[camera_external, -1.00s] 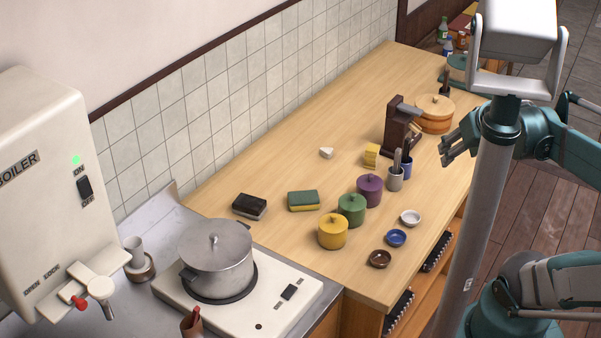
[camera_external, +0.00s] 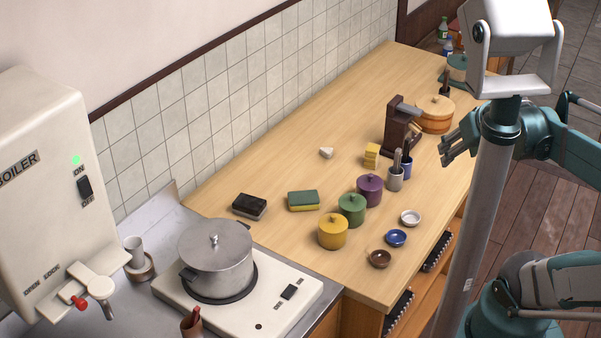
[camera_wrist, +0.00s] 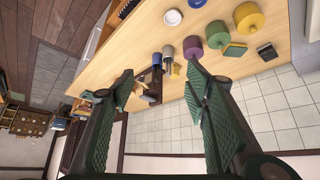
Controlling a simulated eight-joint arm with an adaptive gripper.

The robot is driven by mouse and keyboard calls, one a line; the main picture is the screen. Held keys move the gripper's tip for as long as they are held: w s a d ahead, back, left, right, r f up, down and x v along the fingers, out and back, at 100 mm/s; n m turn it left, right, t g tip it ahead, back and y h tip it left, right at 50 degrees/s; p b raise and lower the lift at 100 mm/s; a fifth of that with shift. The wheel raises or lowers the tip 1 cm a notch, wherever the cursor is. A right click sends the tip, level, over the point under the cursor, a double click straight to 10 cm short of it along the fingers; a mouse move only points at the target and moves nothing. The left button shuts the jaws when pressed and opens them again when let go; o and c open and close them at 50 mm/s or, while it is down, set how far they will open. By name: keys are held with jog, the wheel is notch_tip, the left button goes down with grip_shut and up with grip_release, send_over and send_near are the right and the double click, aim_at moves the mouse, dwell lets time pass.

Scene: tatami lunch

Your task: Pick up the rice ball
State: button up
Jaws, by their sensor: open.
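The rice ball (camera_external: 326,153) is a small white, roughly triangular piece lying on the wooden counter (camera_external: 300,150) near the tiled wall. I cannot make it out in the wrist view. My gripper (camera_external: 447,149) is at the counter's right edge, to the right of the rice ball and well apart from it. In the wrist view my gripper (camera_wrist: 160,70) has its two green ribbed fingers spread, with nothing held between them.
Between gripper and rice ball stand a dark brown dispenser (camera_external: 396,128), utensil cups (camera_external: 396,180) and a yellow block (camera_external: 371,156). Purple (camera_external: 369,190), green (camera_external: 351,210) and yellow (camera_external: 332,232) lidded pots stand nearer. The counter left of the rice ball is clear.

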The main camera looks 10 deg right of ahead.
jog(key=shift+w, duration=0.1)
dwell(0.5)
jog(key=w+a+r+m+g, duration=0.15)
jog(key=w+a, duration=0.25)
jog(key=w, duration=1.1)
jog(key=w+a+m+g, duration=0.2)
jog(key=w+a, duration=0.2)
jog(key=w, duration=1.1)
jog(key=w+a+f+m+g, duration=0.1)
jog(key=w+a+f, duration=0.3)
jog(key=w+f, duration=0.3)
jog(key=w+a+f+m+g, duration=0.1)
jog(key=w+a+f, duration=0.4)
jog(key=w+f, duration=0.3)
jog(key=w+a+f+m+g+b, duration=0.1)
jog(key=w+a+f, duration=0.3)
jog(key=w+f, duration=0.3)
jog(key=shift+w+a+f+m+g, duration=0.1)
jog(key=shift+a+f+m+g, duration=0.1)
jog(key=shift+f, duration=0.85)
jog(key=shift+w+a+f+m+g, duration=0.1)
jog(key=shift+a+f+g, duration=0.05)
jog(key=shift+f, duration=0.9)
jog(key=shift+w+a+f, duration=0.15)
jog(key=shift+w+f, duration=0.05)
jog(key=shift+f, duration=0.3)
